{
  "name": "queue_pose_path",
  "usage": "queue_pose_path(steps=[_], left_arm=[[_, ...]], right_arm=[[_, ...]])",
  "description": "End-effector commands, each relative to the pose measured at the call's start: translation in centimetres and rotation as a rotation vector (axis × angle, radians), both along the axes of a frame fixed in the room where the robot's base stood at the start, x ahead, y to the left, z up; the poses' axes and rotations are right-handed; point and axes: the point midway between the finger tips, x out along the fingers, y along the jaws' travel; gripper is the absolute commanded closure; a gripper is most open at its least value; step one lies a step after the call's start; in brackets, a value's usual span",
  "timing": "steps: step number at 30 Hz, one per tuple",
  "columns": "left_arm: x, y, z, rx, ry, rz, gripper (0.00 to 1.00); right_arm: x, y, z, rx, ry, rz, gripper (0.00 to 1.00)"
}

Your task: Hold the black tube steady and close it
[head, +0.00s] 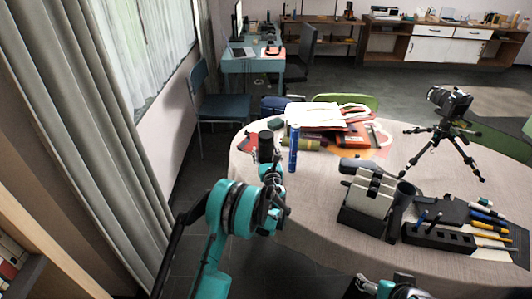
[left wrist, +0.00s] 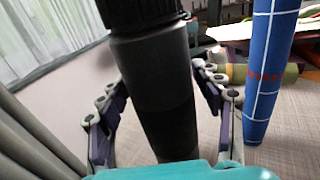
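The black tube (head: 266,152) stands upright near the left edge of the round table, with a ribbed black cap on its top. My left gripper (head: 270,172) is at the tube. In the left wrist view its two fingers (left wrist: 158,95) are spread on either side of the tube, with narrow gaps showing, so it looks open around it. Part of my right gripper (head: 385,287) shows at the bottom edge of the head view; its fingers are not clear.
A blue patterned tube (head: 293,148) stands close to the right of the black tube. Behind lie a white and red bag (head: 318,116) and a green roll (head: 285,143). A cream and black device (head: 368,195), a pen tray (head: 438,238) and a camera tripod (head: 445,135) stand further right.

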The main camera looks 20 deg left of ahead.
Motion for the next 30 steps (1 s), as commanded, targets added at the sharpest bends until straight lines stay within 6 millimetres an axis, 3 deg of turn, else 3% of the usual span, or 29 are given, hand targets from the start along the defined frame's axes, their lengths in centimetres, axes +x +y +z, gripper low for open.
queue_pose_path(steps=[12,30], left_arm=[[0.0,0.0,0.6,0.000,0.000,0.000,0.24],[-10.0,-4.5,0.4,0.000,0.000,-0.001,0.24]], right_arm=[[0.0,0.0,0.6,0.000,0.000,0.000,0.22],[0.0,0.0,2.8,0.000,0.000,0.000,0.22]])
